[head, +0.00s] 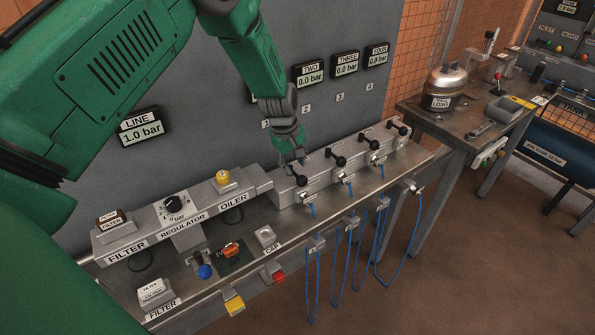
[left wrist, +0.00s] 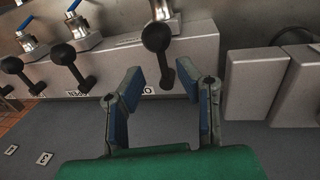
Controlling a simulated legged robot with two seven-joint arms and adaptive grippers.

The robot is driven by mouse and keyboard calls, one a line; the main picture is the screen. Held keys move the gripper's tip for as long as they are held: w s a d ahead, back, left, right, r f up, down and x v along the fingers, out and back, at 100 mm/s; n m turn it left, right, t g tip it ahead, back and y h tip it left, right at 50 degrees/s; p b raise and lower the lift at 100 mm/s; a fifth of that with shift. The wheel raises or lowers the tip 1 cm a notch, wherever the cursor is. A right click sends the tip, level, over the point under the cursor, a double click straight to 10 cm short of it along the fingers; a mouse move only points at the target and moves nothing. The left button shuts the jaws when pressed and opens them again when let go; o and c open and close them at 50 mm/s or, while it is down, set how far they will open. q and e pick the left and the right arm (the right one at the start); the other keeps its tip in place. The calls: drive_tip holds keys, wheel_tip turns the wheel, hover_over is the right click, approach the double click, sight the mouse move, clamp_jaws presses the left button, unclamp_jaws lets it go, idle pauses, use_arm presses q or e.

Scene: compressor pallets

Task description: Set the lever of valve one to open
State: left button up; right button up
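Valve one's black lever (head: 299,180) is at the near left end of the row of valves on the grey valve block (head: 318,183). In the left wrist view its round knob (left wrist: 156,38) stands just beyond my fingertips, and its thinner end reaches down between them. My left gripper (head: 292,160) is over valve one. In the left wrist view the left gripper (left wrist: 160,76) is open, with blue pads on either side of the lever's lower end. Whether a pad touches the lever I cannot tell. Lettering beside the lever is partly covered by a finger. My right gripper is not in view.
Levers of valve two (head: 338,161), three (head: 373,144) and four (head: 402,131) stand close along the block. Gauges TWO (head: 310,72), THREE and FOUR read 0.0 bar; LINE (head: 140,129) reads 1.0 bar. Blue hoses (head: 350,245) hang in front. Filter, regulator and oiler units sit left.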

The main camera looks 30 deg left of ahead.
sight(297, 175)
use_arm(q)
drive_tip(key=f, duration=0.3)
drive_tip(key=shift+w+f, duration=0.15)
drive_tip(key=shift+w, duration=0.05)
drive_tip(key=shift+w+d+f, duration=0.1)
drive_tip(key=shift+d+f, duration=0.05)
drive_tip(key=shift+f, duration=0.1)
clamp_jaws()
drive_tip(key=shift+f, duration=0.1)
